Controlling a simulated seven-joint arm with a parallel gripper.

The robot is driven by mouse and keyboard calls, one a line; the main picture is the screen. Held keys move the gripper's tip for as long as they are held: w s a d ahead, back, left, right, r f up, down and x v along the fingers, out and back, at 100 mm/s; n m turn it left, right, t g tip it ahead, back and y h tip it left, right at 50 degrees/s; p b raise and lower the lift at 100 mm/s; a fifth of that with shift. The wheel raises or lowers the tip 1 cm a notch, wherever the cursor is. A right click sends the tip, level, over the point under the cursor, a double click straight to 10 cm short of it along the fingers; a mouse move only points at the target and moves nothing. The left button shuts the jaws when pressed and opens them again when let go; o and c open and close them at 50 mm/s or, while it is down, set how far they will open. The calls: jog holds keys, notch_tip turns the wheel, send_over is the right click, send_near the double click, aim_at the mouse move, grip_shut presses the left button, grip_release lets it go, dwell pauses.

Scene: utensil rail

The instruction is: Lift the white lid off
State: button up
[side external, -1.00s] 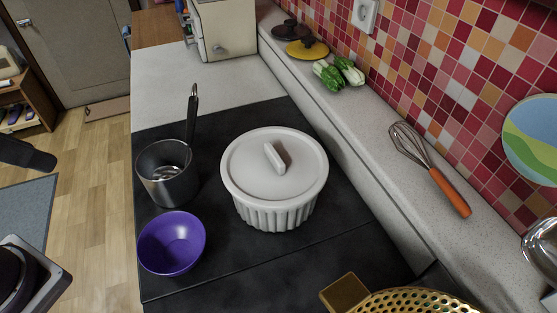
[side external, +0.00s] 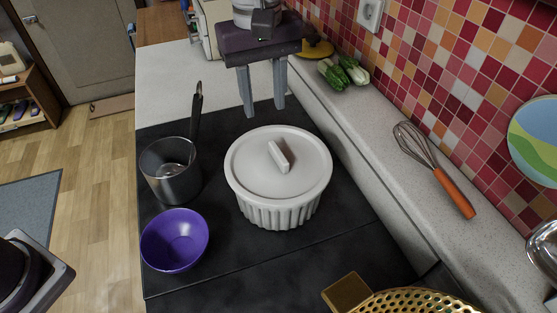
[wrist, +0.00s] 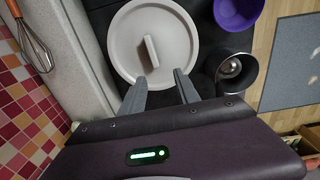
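The white lid (side external: 256,163) with its bar handle (side external: 278,157) sits on the ribbed white pot (side external: 278,213) on the black cooktop. The lid (wrist: 180,45) and its handle (wrist: 151,51) also show in the wrist view. My gripper (side external: 264,112) is above and behind the pot in the side view, fingers pointing down. Its two fingers are apart with nothing between them. In the wrist view the fingertips (wrist: 160,76) are near the lid's lower edge in the picture, short of the handle, and seem clear of the lid.
A steel saucepan (side external: 170,183) and a purple bowl (side external: 174,240) stand left of the pot. A whisk (side external: 432,168) and green vegetables (side external: 343,72) lie on the ledge at right. A gold perforated colander (side external: 415,302) is at the front. The tiled wall bounds the right side.

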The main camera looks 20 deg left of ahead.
aim_at(279, 152)
jog(key=d+f, duration=0.2)
jog(key=f, duration=0.1)
jog(key=shift+w+d+n, duration=0.1)
jog(key=shift+w+n, duration=0.25)
jog(key=shift+n, duration=0.05)
jog(key=f, duration=0.2)
jog(key=s+f, duration=0.1)
jog(key=f, duration=0.3)
jog(key=shift+s+d+f, duration=0.15)
jog(key=shift+d+f, duration=0.2)
grip_shut()
